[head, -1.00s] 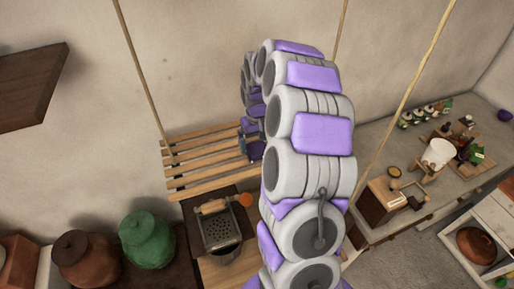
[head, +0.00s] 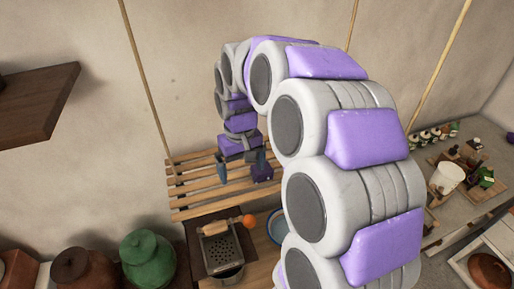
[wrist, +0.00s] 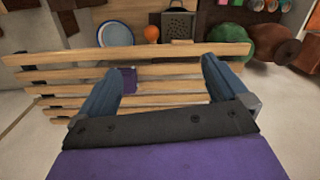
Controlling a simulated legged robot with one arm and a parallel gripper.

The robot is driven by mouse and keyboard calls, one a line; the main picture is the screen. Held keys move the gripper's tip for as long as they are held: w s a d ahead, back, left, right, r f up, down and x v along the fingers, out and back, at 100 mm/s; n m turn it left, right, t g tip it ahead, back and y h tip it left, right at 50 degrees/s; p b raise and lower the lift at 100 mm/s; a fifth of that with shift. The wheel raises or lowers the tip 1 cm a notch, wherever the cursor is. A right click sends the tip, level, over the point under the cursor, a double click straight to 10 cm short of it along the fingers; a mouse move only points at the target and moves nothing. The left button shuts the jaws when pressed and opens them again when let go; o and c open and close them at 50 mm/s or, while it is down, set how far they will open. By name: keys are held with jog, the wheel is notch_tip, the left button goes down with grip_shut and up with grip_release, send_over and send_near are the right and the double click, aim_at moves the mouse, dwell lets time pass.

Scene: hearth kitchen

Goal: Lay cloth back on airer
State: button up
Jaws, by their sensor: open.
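The airer (head: 190,187) is a rack of pale wooden slats hung on ropes by the wall. It also fills the middle of the wrist view (wrist: 70,58). A small dark purple piece, which looks like the cloth (head: 263,174), shows at the slats beside my gripper's right finger. In the wrist view the purple patch (wrist: 128,80) is beside the left finger, partly hidden; I cannot tell how it lies.
A metal grater (head: 221,257) and an orange ball-like thing (head: 249,221) are just in front of the airer. A green jar (head: 147,262) and brown jar (head: 82,273) stand left. A dark shelf (head: 38,105) juts out at upper left. Ropes hang around my arm.

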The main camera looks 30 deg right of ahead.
jog(key=s+a+f, duration=0.1)
jog(key=s+a, duration=0.2)
jog(key=s, duration=0.5)
jog(key=s+a+g, duration=0.1)
jog(key=s+a, duration=0.3)
jog(key=s, duration=0.4)
jog(key=s+a+f+n, duration=0.1)
jog(key=s+a, duration=0.3)
jog(key=s, duration=0.4)
jog(key=shift+a+f, duration=0.15)
jog(key=shift+f, duration=0.15)
jog(key=shift+f, duration=0.1)
notch_tip(320, 180, down, 14)
jog(key=b, duration=1.4)
jog(key=shift+f+b, duration=0.2)
jog(key=shift+b, duration=0.1)
